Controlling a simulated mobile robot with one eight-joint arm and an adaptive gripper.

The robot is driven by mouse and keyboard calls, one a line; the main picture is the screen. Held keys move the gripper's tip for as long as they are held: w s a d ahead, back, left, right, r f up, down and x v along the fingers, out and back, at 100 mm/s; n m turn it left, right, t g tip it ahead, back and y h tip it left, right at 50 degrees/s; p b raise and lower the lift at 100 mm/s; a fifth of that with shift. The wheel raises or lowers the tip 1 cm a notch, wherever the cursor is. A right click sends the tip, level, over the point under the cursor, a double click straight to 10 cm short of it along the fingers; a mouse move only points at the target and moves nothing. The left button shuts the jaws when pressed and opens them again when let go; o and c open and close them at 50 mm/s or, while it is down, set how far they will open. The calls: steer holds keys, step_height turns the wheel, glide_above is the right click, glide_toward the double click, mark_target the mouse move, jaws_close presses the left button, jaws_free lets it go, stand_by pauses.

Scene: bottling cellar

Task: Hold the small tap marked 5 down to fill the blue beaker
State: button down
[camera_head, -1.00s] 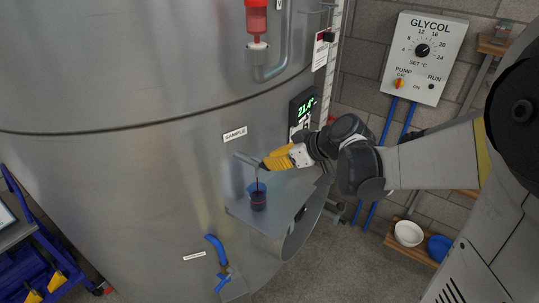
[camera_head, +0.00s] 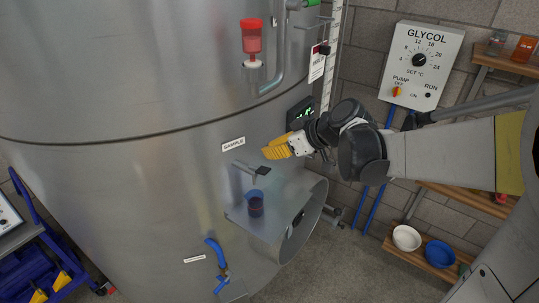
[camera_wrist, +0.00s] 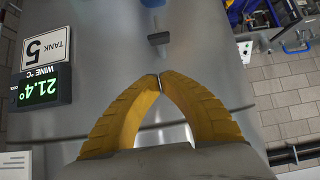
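The small sample tap (camera_head: 246,168) sticks out of the steel tank under the SAMPLE label, with a black lever at its end. The black lever also shows in the wrist view (camera_wrist: 159,38). The blue beaker (camera_head: 255,204) stands upright on the small shelf below the spout, with dark red liquid inside. No stream shows between spout and beaker. A blue bit of it shows at the top edge in the wrist view (camera_wrist: 152,3). My gripper (camera_head: 268,153) is shut and empty, its yellow fingertips touching (camera_wrist: 160,82). It is above and right of the tap, apart from it.
The steel shelf (camera_head: 240,220) juts from the tank (camera_head: 120,190). A TANK 5 sign (camera_wrist: 47,47) and a temperature display (camera_wrist: 40,90) are on the tank beside my gripper. A blue hose valve (camera_head: 216,252) is lower down. A glycol panel (camera_head: 422,65) hangs on the right wall.

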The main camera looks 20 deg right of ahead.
steer(key=s+d+r, duration=0.2)
steer(key=s+r, duration=0.1)
steer(key=r, duration=0.3)
steer(key=shift+s, duration=0.2)
steer(key=shift+d, duration=0.1)
steer(key=s+a+f+m+h+b, duration=0.1)
steer(key=s+f+m+h+b, duration=0.1)
steer(key=s+f+b, duration=0.3)
steer(key=s+a+f+m+h+b, duration=0.1)
steer(key=s+f+b, duration=0.5)
steer(key=f+b, duration=0.8)
steer(key=s+a+f+m+g+h+b, duration=0.1)
steer(key=s+f+m+h+b, duration=0.2)
steer(key=f+b, duration=0.7)
step_height(320, 180, down, 8)
steer(key=s+m, duration=0.1)
steer(key=s, duration=0.1)
steer(key=shift+s, duration=0.4)
steer(key=shift+r, duration=0.1)
